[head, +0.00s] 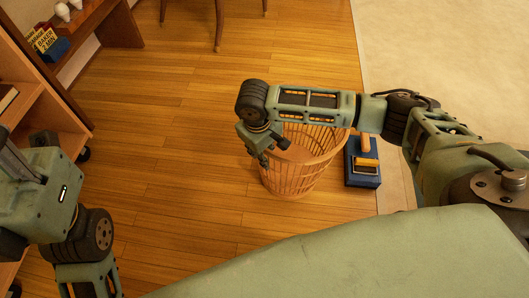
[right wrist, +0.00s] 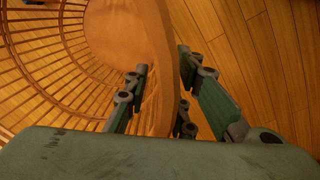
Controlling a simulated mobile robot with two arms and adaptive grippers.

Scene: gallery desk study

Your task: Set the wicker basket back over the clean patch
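The wicker basket (head: 300,172) stands upright on the wood floor in the middle of the head view, its open top partly covered by my right arm. My right gripper (head: 262,153) is at the basket's left rim. In the right wrist view the basket (right wrist: 62,62) fills the left side. The right gripper's fingers (right wrist: 162,62) are spread on either side of the rim, one inside and one outside, with a gap visible. My left arm shows at the left edge of the head view, but its gripper is out of view. I cannot make out a clean patch on the floor.
A blue block-like object with an orange handle (head: 363,170) lies right of the basket, close to the pale floor area (head: 440,60). Wooden shelves (head: 45,105) stand at the left, with a small bench (head: 90,25) behind. The floor (head: 190,120) left of the basket is clear.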

